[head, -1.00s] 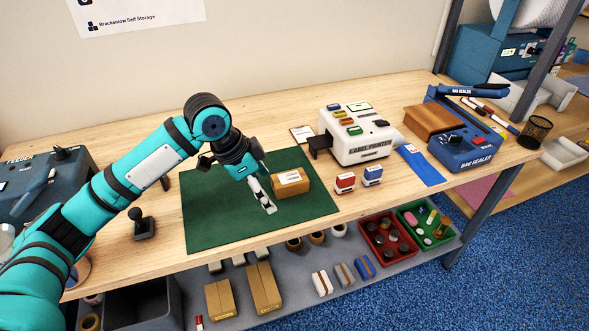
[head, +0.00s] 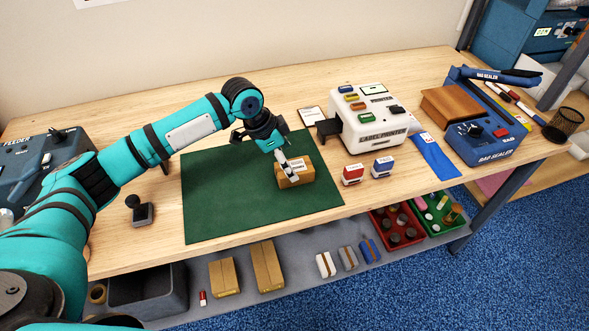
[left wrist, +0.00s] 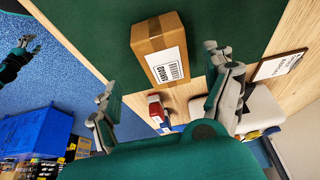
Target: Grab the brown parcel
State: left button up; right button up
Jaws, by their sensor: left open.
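The brown parcel (head: 297,180) is a small carton with a white label on top. It sits on the right part of the green mat (head: 225,195) on the workbench. My left gripper (head: 288,167) is open above the parcel, and its fingers hide part of the top in the head view. In the left wrist view the parcel (left wrist: 153,36) lies ahead of the two spread fingers (left wrist: 163,88), with a gap between. The fingers hold nothing. In the left wrist view, my right gripper (left wrist: 27,45) shows small at the left edge; its jaw state is unclear.
The label printer (head: 367,118) stands behind and to the right of the parcel. Red (head: 352,175) and blue (head: 382,167) stampers stand just right of it. A black-handled stamp (head: 142,212) stands left of the mat. The left part of the mat is clear.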

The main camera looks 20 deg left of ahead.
aim_at(293, 166)
pick_arm(q)
jog(key=shift+f, duration=0.15)
jog(key=shift+w+d+f+p, duration=0.15)
jog(key=shift+w+f+p, duration=0.05)
jog(key=shift+f+p, duration=0.1)
jog(key=x, duration=0.2)
jog(key=p+x, duration=0.1)
jog(key=shift+w+d+f, duration=0.1)
jog(key=shift+w+f, duration=0.15)
jog(key=shift+w, duration=0.2)
jog(key=shift+d+f, duration=0.1)
jog(key=shift+f, duration=0.35)
pick_arm(e)
jog(key=shift+r, duration=0.95)
pick_arm(q)
jog(key=shift+f, duration=0.1)
pick_arm(e)
jog(key=shift+s, duration=0.2)
